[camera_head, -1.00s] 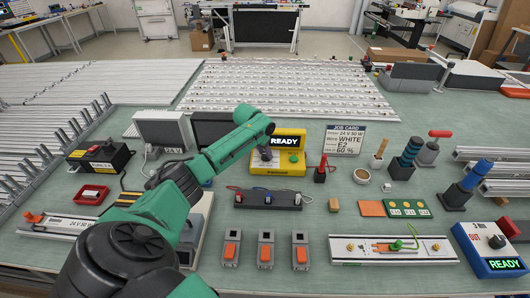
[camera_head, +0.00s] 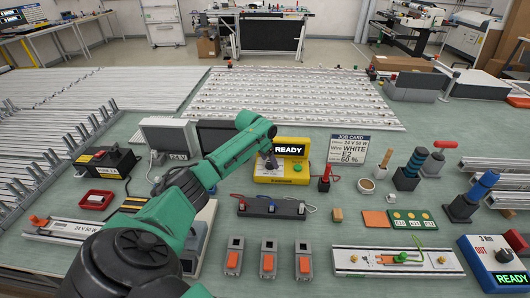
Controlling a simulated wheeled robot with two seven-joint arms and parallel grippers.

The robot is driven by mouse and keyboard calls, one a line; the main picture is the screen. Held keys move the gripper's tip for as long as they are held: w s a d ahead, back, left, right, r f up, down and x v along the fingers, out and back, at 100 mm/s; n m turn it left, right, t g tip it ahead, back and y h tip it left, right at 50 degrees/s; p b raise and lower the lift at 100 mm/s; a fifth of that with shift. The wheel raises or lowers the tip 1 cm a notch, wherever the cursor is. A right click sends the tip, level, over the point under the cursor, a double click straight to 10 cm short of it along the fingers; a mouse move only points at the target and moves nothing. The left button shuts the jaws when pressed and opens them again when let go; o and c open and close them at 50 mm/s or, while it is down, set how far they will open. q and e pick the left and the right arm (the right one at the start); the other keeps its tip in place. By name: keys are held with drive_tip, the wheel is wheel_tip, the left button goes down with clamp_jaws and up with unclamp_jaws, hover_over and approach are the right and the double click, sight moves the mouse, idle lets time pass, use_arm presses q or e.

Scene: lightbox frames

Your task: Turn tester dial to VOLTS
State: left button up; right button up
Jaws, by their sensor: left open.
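The yellow tester (camera_head: 268,179) stands in the middle of the bench. Its dark display reads READY, and a green button (camera_head: 295,169) sits on its right side. My left arm comes in from the left and reaches over the tester's left part. My left gripper (camera_head: 270,163) is small and dark in this view, at the tester's left front face, open. The tester's dial is not clearly visible behind it. I cannot tell whether the fingers touch the dial or where its pointer stands. My right gripper is not in view.
A blue box (camera_head: 484,262) with a dark knob and a READY display stands at the right edge. A black terminal strip (camera_head: 272,209) lies in front of the tester. A job card (camera_head: 349,150) and a red-handled probe (camera_head: 324,177) stand to its right. A light panel (camera_head: 300,92) lies behind.

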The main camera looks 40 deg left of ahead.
use_arm(q)
drive_tip(key=b+v, duration=0.2)
drive_tip(key=v, duration=1.2)
